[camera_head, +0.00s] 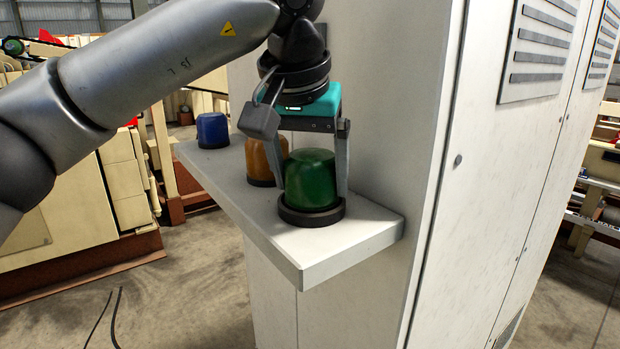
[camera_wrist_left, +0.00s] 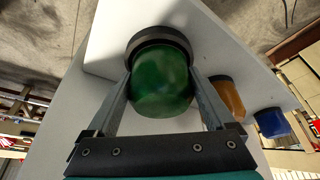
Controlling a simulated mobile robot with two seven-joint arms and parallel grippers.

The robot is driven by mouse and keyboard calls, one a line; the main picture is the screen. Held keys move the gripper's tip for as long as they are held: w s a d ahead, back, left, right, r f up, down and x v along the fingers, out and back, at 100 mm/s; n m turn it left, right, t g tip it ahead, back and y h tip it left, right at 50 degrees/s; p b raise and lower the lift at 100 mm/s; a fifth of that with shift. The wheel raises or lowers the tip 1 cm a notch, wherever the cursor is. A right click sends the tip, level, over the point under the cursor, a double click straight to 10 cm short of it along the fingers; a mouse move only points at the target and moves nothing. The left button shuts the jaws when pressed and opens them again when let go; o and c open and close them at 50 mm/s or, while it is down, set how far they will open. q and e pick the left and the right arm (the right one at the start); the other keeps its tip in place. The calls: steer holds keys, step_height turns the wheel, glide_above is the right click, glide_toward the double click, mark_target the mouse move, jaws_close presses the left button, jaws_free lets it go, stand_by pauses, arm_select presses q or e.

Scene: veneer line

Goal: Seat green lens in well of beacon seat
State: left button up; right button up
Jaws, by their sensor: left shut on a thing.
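The green lens (camera_head: 311,178) is a dome at the near end of a white shelf (camera_head: 345,243). Its lower edge is at the black ring of the beacon seat (camera_head: 311,215), and it looks upright. My left gripper (camera_head: 313,187) comes down from above with one finger on each side of the lens and is shut on it. In the left wrist view the lens (camera_wrist_left: 162,85) sits between the two fingers, against the black ring (camera_wrist_left: 160,42). I cannot tell whether it is fully down in the well. My right gripper is not in view.
An orange lens (camera_head: 262,158) stands close behind the green one, and a blue lens (camera_head: 212,129) stands at the shelf's far end, each on a dark base. A tall white cabinet (camera_head: 480,190) rises beside the shelf at right. Open floor lies at lower left.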

arm_select(q)
steer(key=shift+f, duration=0.2)
steer(key=shift+f, duration=0.15)
steer(key=o, duration=1.1)
steer(key=shift+o, duration=0.2)
steer(key=shift+r, duration=0.2)
steer(key=v, duration=1.2)
steer(key=shift+s, duration=0.1)
